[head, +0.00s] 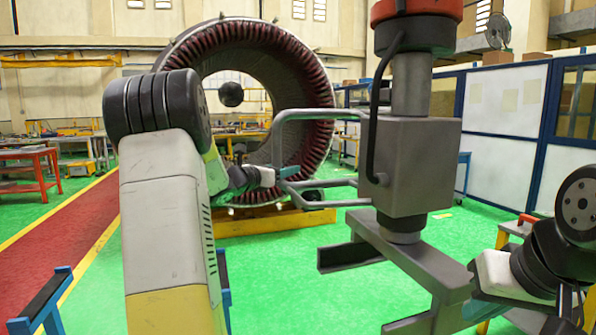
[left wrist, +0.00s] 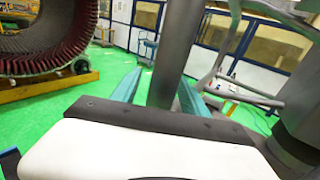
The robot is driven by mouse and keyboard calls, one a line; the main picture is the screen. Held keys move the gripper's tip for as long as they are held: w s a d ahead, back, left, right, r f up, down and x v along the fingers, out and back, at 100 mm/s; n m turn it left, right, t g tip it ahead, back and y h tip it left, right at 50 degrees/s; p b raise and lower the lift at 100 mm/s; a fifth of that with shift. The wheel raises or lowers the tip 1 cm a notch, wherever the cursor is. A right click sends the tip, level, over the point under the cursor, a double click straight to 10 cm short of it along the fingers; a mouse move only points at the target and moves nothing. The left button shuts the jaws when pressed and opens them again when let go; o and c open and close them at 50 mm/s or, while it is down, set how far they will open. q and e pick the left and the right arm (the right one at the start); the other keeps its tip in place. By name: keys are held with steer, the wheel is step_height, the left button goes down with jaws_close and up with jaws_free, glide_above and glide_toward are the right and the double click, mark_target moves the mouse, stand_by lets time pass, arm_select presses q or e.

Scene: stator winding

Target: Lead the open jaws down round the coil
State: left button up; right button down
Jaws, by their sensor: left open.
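My left gripper (head: 278,175) is beside the grey bar frame (head: 275,140) on the side of a hanging grey tool (head: 410,165). In the left wrist view its two teal fingers (left wrist: 158,92) are apart. A grey upright bar (left wrist: 172,45) shows between them; I cannot tell whether they touch it. I cannot pick out a separate coil with certainty. The big stator ring (head: 322,75) stands behind, lined with dark red windings. My right gripper (head: 490,275) is at the lower right; its fingers are hidden or too unclear to read.
The tool's grey lower bracket (head: 425,265) spreads below its box, close to my right arm. The stator rests on a yellow base (head: 265,222). Blue-framed white panels (head: 505,110) line the right side. An orange table (head: 30,165) stands left.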

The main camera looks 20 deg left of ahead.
arm_select(q)
jaws_close()
stand_by(1.3)
stand_by(2.0)
